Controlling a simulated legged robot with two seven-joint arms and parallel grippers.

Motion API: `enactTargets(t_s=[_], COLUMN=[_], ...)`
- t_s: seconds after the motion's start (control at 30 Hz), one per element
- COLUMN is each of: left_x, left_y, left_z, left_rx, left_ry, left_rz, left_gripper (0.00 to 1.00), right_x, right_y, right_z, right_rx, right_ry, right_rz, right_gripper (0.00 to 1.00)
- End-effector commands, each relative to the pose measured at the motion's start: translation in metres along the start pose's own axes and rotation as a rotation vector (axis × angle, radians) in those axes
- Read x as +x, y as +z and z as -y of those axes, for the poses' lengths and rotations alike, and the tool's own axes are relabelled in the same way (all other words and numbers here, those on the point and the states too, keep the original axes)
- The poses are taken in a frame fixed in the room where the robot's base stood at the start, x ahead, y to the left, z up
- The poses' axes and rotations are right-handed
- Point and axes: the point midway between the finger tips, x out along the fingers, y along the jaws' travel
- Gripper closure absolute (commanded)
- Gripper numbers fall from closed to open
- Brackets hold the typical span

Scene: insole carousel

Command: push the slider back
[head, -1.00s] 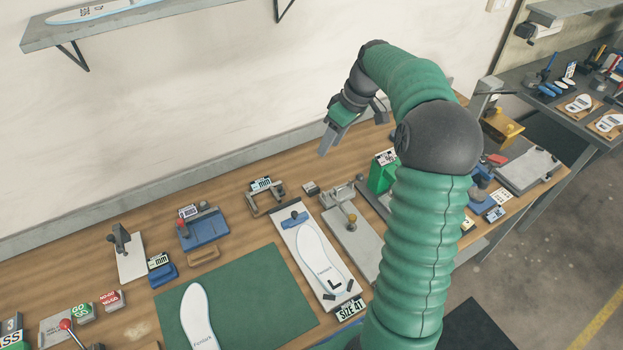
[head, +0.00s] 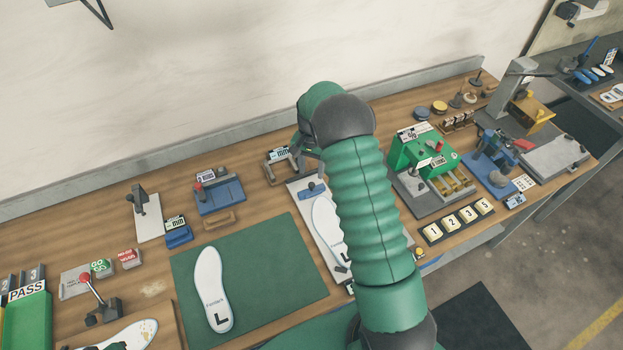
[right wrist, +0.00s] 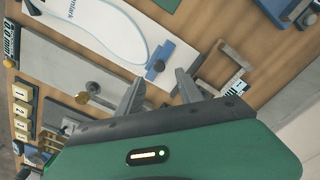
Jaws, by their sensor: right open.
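The blue slider (head: 312,189) sits at the far end of the white sizing board (head: 296,190), beyond the toe of the white insole (head: 322,218) lying on it. The right wrist view also shows the slider (right wrist: 160,62), close to the insole's tip. My right gripper (head: 308,152) is over the far end of the board, partly hidden by my own arm. In the right wrist view its two fingers (right wrist: 158,86) are spread with nothing between them, near the slider; I cannot tell whether they touch it. I cannot make out my left gripper.
A green mat with another insole (head: 213,290) is to the left. A green machine (head: 420,150) stands to the right.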

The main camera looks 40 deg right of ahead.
Motion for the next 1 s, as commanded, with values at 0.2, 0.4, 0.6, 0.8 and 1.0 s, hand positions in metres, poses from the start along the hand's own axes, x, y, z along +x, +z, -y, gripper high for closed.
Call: enactTargets(t_s=[0.2,0.4,0.6,0.8,1.0], left_x=[-0.012,-0.014,-0.013,-0.013,-0.013], left_y=[-0.003,-0.003,-0.003,-0.003,-0.003], left_z=[0.000,0.000,0.000,0.000,0.000], left_rx=[0.000,0.000,0.000,0.000,0.000], left_ry=[0.000,0.000,0.000,0.000,0.000], left_rz=[0.000,0.000,0.000,0.000,0.000], left_gripper=[1.00,1.00,1.00,1.00,1.00], right_x=[0.046,0.063,0.064,0.064,0.064], right_y=[0.001,0.001,0.000,0.000,0.000], right_z=[-0.001,0.000,0.000,0.000,0.000], right_rx=[0.000,-0.001,-0.001,-0.001,-0.001], right_ry=[0.001,-0.001,-0.002,-0.002,-0.002], right_rz=[0.002,-0.001,-0.001,0.000,0.000], right_gripper=[0.57,0.57,0.57,0.80,1.00])
